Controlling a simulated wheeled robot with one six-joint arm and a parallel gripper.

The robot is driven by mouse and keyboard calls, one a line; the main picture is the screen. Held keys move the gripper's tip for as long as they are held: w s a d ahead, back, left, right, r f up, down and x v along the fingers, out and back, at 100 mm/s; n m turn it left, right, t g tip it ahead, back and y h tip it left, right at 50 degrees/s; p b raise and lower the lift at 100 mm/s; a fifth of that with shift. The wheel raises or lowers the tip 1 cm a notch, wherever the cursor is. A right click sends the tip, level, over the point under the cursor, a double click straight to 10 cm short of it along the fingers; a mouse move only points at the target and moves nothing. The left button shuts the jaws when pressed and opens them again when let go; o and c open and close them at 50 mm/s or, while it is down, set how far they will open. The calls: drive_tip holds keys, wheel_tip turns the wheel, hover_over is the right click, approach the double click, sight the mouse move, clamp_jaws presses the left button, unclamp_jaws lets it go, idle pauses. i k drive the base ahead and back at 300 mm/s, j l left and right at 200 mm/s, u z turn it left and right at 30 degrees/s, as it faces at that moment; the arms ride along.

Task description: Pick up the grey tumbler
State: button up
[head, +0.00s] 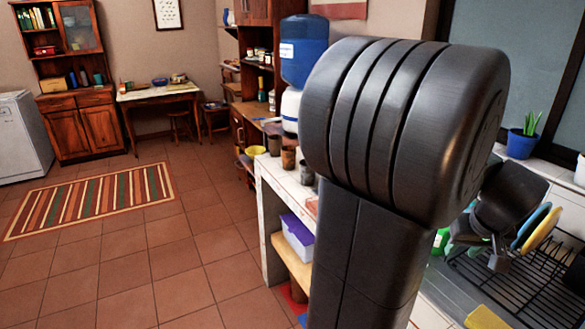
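Small tumblers stand at the counter's far end in the head view. One looks dark grey (273,146), one is brown (288,159), and another greyish one (307,173) stands nearest, close to the edge of my arm. I cannot tell for certain which is the grey tumbler. My black arm fills the middle right and hides much of the counter. A dark shape right of it, above the dish rack, looks like my wrist and gripper (498,256). It is well apart from the tumblers. Its fingers are too unclear to show whether they are open.
A blue water dispenser (303,52) stands behind the tumblers, with a yellow bowl (256,151) near it. A dish rack (530,285) with plates is at lower right, and a potted plant (522,143) is on the sill. The tiled floor left of the counter is open, with a striped rug (95,202).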

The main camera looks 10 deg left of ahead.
sight(307, 176)
drive_tip(key=i+j+u, duration=0.1)
drive_tip(key=i+j, duration=0.2)
drive_tip(key=i+j+u, duration=0.15)
drive_tip(key=i, duration=0.3)
drive_tip(key=i+j+u, duration=0.1)
drive_tip(key=i+j, duration=0.25)
drive_tip(key=i+j+u, duration=0.15)
drive_tip(key=i, duration=0.3)
